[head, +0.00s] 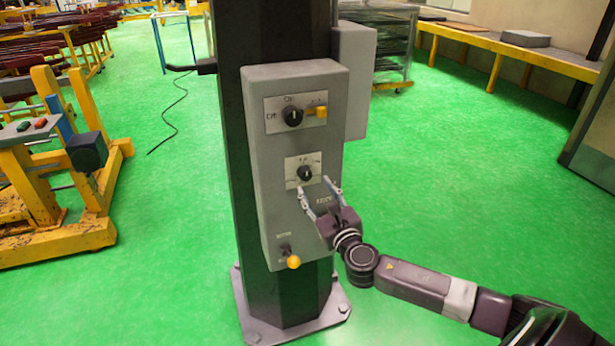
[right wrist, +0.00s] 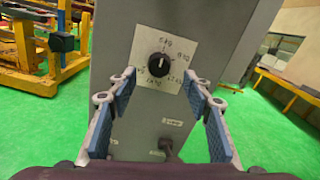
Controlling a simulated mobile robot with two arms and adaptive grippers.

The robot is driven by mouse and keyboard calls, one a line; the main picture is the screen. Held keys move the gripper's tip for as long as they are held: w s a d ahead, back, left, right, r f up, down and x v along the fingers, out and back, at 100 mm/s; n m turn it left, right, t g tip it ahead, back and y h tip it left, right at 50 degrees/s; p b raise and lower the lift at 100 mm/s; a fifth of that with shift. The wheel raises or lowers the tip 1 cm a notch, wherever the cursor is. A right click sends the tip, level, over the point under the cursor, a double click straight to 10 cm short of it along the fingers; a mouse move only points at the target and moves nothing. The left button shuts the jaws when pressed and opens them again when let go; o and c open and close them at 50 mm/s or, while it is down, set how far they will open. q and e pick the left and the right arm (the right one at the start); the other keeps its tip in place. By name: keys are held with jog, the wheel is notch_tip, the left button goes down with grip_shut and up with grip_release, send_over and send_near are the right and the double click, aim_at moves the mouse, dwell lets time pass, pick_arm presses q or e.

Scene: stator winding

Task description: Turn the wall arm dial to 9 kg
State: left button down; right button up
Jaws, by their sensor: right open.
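The black dial (head: 304,172) sits on a pale plate low on the grey control box (head: 260,160). In the right wrist view the dial (right wrist: 158,66) has weight labels around it, too blurred to read surely. A light pointer mark seems to face up and slightly right, but I cannot tell the setting. My right gripper (head: 314,184) is open, its fingers aimed at the box just below the dial. In the right wrist view its fingertips (right wrist: 160,76) stand left and right of the dial, with gaps on both sides. My left gripper is not in view.
A second black knob (head: 292,116) and a yellow switch (head: 321,111) sit higher on the box. A yellow-tipped lever (head: 293,262) is below. The box is on a dark column (head: 240,120). A yellow machine frame (head: 60,240) stands left. The green floor right is clear.

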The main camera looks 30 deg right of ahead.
aim_at(307, 176)
jog(key=x, duration=0.5)
jog(key=shift+w+p, duration=0.15)
jog(key=shift+p, duration=0.15)
jog(key=shift+w+d, duration=0.1)
jog(key=shift+w, duration=0.65)
jog(key=c, duration=1.1)
jog(key=shift+c, duration=0.2)
